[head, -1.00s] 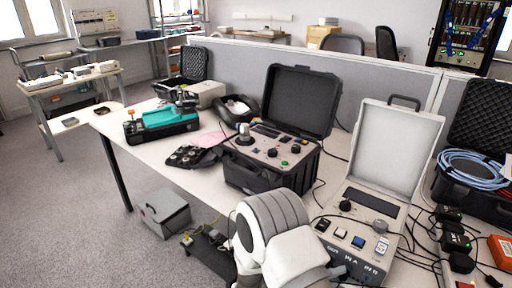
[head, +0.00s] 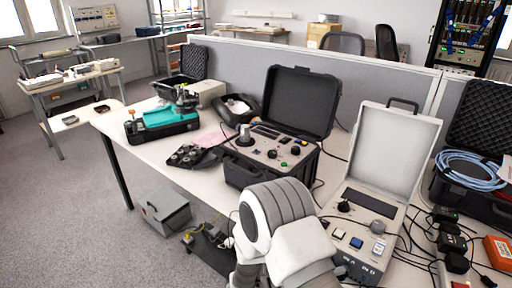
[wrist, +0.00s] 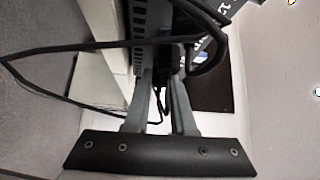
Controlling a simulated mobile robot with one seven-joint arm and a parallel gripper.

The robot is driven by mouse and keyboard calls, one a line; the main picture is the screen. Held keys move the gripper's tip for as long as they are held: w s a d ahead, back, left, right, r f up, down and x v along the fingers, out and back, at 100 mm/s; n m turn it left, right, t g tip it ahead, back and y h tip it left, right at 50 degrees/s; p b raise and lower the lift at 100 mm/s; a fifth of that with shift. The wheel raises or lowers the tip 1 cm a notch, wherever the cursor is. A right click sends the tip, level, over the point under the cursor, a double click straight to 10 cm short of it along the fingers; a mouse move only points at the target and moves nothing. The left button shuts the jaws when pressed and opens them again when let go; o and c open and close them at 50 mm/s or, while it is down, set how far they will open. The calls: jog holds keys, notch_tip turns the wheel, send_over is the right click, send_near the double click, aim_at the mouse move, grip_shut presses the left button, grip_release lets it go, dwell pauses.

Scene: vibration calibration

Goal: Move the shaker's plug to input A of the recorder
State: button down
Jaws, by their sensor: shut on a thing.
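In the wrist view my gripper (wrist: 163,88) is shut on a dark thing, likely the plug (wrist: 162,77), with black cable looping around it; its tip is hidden. In the head view my arm hides the gripper. The grey recorder case (head: 340,222), lid raised, stands on the table at right, its lettered front edge beside my arm. White lettering on a dark panel shows at the top of the wrist view; I cannot read which input is which. A black case with a metal cylinder (head: 244,134), perhaps the shaker, stands open to the left.
Black adapters (head: 452,243) and loose cables crowd the table right of the recorder, near an orange box (head: 498,251). A blue cable coil (head: 470,170) lies in a black case. A grey box (head: 165,212) stands on the floor at left.

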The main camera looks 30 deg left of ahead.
jog(key=shift+r+m+g+p, duration=0.1)
jog(key=shift+m+g+p, duration=0.2)
jog(key=shift+m+p, duration=0.15)
jog(key=c, duration=0.7)
grip_release()
jog(key=shift+v, duration=2.5)
jog(key=shift+r, duration=0.1)
